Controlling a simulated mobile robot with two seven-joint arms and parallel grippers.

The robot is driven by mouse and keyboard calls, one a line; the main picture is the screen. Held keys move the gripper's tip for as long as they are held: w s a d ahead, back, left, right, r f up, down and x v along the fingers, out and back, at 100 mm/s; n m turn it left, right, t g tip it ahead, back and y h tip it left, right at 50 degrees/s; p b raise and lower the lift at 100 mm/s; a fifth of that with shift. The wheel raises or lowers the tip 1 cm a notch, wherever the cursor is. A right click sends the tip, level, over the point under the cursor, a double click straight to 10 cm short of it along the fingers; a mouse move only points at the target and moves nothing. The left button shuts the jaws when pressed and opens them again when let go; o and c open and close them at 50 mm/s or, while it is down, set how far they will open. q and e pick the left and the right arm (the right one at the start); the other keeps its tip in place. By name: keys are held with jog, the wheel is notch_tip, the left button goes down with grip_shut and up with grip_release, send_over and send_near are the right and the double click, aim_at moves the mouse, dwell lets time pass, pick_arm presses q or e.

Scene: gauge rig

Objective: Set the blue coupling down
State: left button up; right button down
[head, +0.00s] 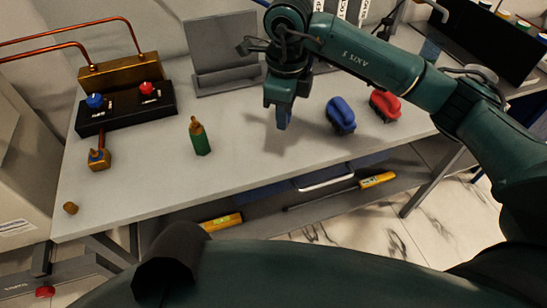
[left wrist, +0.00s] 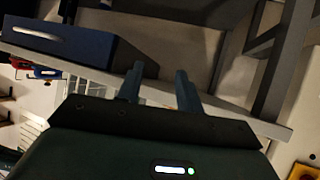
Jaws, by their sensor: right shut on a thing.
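My right gripper (head: 283,120) points down over the middle of the grey bench (head: 240,165). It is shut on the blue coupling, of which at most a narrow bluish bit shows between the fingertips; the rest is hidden. I cannot tell whether its lower end touches the bench. A small brass fitting with a blue part (head: 98,158) stands at the left, in front of the black box (head: 125,113) with one blue and one red knob. My left gripper (left wrist: 160,88) shows in the left wrist view, with its fingers apart and nothing between them.
A green bottle with a brass top (head: 200,138) stands left of my right gripper. A blue-topped item (head: 340,115) and a red-topped one (head: 385,105) stand to its right. A brass cap (head: 70,208) lies near the left edge. A grey stand (head: 225,70) is behind. The front middle is clear.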

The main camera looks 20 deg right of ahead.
aim_at(274, 155)
jog(key=f+m, duration=0.3)
jog(key=w+a+f+m, duration=0.1)
jog(key=f+m, duration=0.3)
jog(key=w+f+m+b, duration=0.1)
jog(key=f+m, duration=0.2)
jog(key=shift+a+f+m, duration=0.25)
jog(key=shift+a+m, duration=0.05)
jog(key=shift+a, duration=0.05)
jog(key=shift+f, duration=0.35)
pick_arm(q)
jog(key=shift+d+f, duration=0.15)
jog(key=shift+d, duration=0.1)
pick_arm(e)
jog(key=shift+f, duration=0.25)
pick_arm(q)
jog(key=shift+f, duration=0.1)
pick_arm(e)
jog(key=c, duration=1.3)
grip_release()
jog(key=shift+r, duration=0.1)
jog(key=shift+o, duration=0.2)
